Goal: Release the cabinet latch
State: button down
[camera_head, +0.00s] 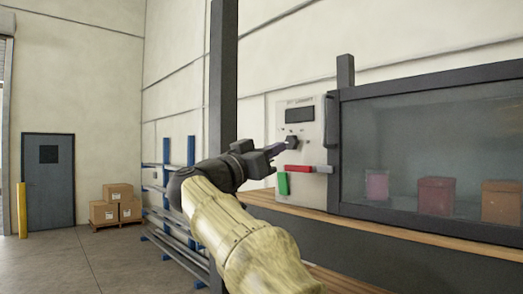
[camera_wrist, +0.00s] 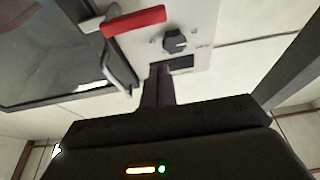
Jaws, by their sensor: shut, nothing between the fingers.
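A pale control panel (camera_head: 304,125) stands at the left end of the glazed cabinet (camera_head: 420,150). It carries a dark display, a black knob (camera_head: 293,142) and a red lever (camera_head: 299,168). In the wrist view the panel is inverted, with the red lever (camera_wrist: 135,20), the knob (camera_wrist: 175,42) and the display (camera_wrist: 182,63). My gripper (camera_head: 279,148) is shut and empty, its fingertips close to the panel near the knob. In the wrist view the closed fingers (camera_wrist: 158,85) overlap the display's edge. I cannot tell whether they touch. Which part is the latch is unclear.
A green part (camera_head: 283,184) sits at the panel's lower left. A metal handle (camera_wrist: 119,62) is beside the panel in the wrist view. Coloured blocks (camera_head: 436,196) stand behind the glass. A dark post (camera_head: 222,75) rises left of the panel.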

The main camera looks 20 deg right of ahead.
aim_at(310, 169)
jog(key=d+f, duration=0.1)
jog(key=w+d+f+p, duration=0.1)
jog(key=d, duration=0.1)
jog(key=shift+w+d+f, duration=0.1)
jog(key=shift+d+f, duration=0.1)
jog(key=shift+f, duration=0.15)
